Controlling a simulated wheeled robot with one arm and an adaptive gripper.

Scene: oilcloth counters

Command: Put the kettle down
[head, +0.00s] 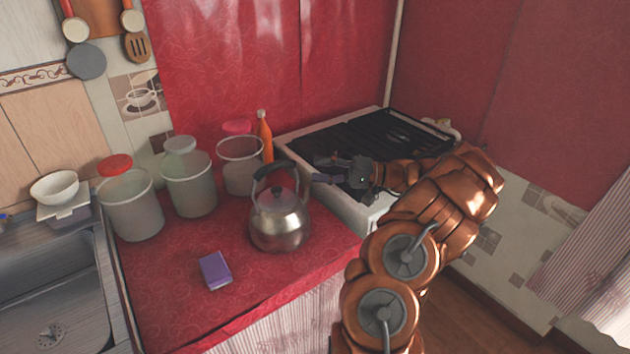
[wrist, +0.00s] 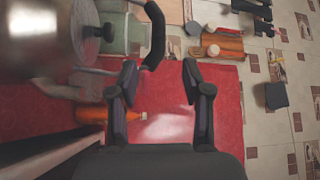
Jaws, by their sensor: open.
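The kettle (head: 279,224) is silver metal with a dark handle (head: 273,168). It stands upright on the red counter cloth (head: 180,285), near the counter's right end by the stove. My gripper (head: 318,170) is just right of the kettle's handle, at about handle height. In the wrist view my gripper (wrist: 158,75) has its two fingers apart with nothing between them. The kettle also shows there at the upper left (wrist: 40,35), with its black handle (wrist: 154,40) close to the left finger. I cannot tell whether they touch.
Three tall containers (head: 131,205) stand behind and left of the kettle. An orange bottle (head: 265,138) is behind it, and a purple box (head: 215,270) lies in front. The stove (head: 350,150) is at right, the sink (head: 50,270) at left. The front counter is mostly clear.

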